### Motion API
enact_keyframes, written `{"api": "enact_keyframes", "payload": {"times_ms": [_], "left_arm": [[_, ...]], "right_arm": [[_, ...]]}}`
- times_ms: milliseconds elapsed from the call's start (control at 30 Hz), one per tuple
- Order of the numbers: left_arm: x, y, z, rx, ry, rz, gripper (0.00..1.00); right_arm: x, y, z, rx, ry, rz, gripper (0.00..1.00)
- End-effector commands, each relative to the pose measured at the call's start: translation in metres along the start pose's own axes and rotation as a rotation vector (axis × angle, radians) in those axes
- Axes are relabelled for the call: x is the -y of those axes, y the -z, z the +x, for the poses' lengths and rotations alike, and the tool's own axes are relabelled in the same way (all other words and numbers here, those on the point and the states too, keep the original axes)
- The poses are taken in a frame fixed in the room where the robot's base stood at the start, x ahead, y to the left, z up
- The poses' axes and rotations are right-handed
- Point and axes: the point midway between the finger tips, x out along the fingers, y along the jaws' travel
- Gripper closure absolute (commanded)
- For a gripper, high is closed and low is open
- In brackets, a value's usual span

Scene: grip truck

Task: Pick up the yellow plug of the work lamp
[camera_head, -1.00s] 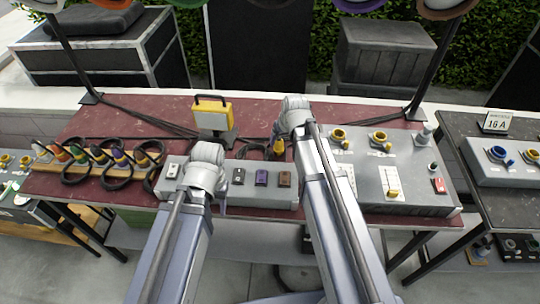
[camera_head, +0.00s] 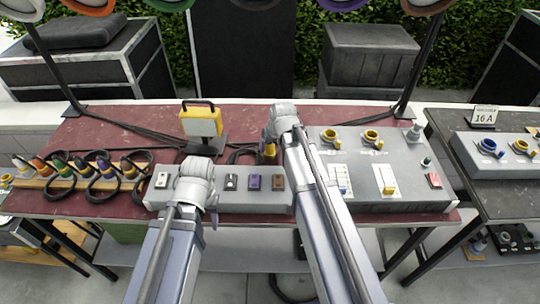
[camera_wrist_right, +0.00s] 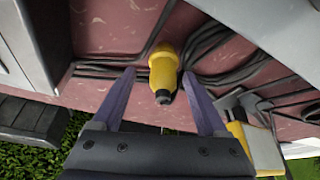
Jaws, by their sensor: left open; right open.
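The work lamp (camera_head: 202,121) has a yellow frame and black handle and stands on the dark red table. Its yellow plug (camera_wrist_right: 163,68) has a dark tip. In the right wrist view the plug lies between the two purple fingers of my right gripper (camera_wrist_right: 158,78), which is open, with a gap on each side.
The grey switch box (camera_head: 158,198) stands at the table's front edge. A larger grey panel (camera_head: 405,203) with yellow sockets is on the right. Several coloured plugs with black cables sit in a wooden rack (camera_head: 35,183) on the left. Black cables run across the table.

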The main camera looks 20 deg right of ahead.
Motion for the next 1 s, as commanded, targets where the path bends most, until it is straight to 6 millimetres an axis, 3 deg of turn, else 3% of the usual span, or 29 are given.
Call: {"api": "enact_keyframes", "payload": {"times_ms": [33,267,567,1000], "left_arm": [[-0.001,0.001,0.01,0.0,0.0,0.0,0.5],[-0.004,0.002,0.037,0.0,0.0,0.0,0.5],[-0.004,0.002,0.038,0.0,0.0,0.0,0.5],[-0.004,0.002,0.038,0.0,0.0,0.0,0.5]], "right_arm": [[0.001,0.0,0.011,0.0,0.0,-0.001,0.24],[0.005,0.002,0.041,0.0,0.0,-0.001,0.24],[0.005,0.004,0.043,0.0,0.0,0.0,0.24],[0.005,0.003,0.043,0.0,0.0,0.0,0.71]]}}
